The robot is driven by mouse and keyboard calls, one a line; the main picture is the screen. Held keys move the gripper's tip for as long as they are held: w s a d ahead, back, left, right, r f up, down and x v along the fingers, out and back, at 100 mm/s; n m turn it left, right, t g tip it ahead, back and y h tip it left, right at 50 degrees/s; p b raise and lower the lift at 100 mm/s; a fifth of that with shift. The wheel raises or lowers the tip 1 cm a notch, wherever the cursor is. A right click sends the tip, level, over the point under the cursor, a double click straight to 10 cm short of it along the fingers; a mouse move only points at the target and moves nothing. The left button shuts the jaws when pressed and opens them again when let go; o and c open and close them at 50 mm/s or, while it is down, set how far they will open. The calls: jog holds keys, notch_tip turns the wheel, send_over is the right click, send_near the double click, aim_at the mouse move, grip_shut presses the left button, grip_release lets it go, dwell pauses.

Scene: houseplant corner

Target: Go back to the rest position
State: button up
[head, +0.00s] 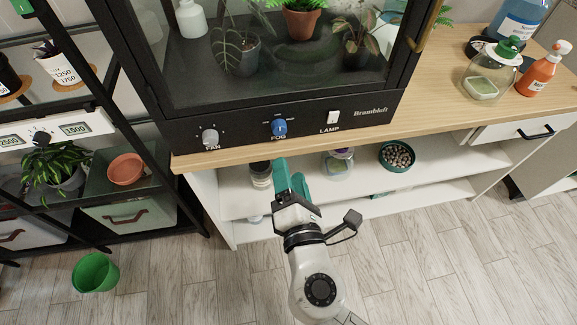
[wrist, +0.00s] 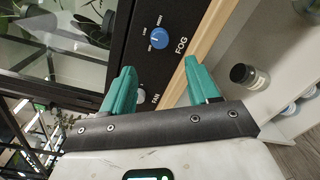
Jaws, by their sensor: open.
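My gripper (head: 292,180) is in front of the cabinet's front edge, just below the blue FOG knob (head: 279,127) in the head view. Its two teal fingers are apart and empty in the wrist view (wrist: 160,88). There, the FOG knob (wrist: 159,37) lies ahead of the fingers, with a gap between. The grey FAN knob (head: 210,137) is to the left in the head view and partly hidden behind a finger in the wrist view. The white LAMP switch (head: 333,117) is to the right.
The glass plant cabinet (head: 385,108) stands on a wooden counter (head: 440,110). Shelves below hold a dark-lidded jar (head: 260,174) and a bowl of pebbles (head: 397,157). A black rack (head: 128,120) stands at left, with a green bucket (head: 95,272) on the floor. Floor in front is mostly clear.

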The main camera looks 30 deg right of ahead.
dwell(0.5)
jog(key=s+d+f+m+g+h+p, duration=0.1)
jog(key=s+d+f+m+g+p, duration=0.15)
jog(key=s+d+m+g, duration=0.35)
jog(key=s+d+f+m+g+h+p, duration=0.1)
jog(key=s+d+f+m+g+p, duration=0.2)
jog(key=d+m, duration=0.55)
jog(key=s+a+f+m+g+y+p, duration=0.2)
jog(key=s+m+g+y, duration=0.4)
jog(key=s, duration=0.4)
jog(key=shift+s+a+g+y+p, duration=0.15)
jog(key=shift+a+g+y+p, duration=0.15)
jog(key=shift+a+y+p, duration=0.4)
jog(key=shift+d, duration=0.15)
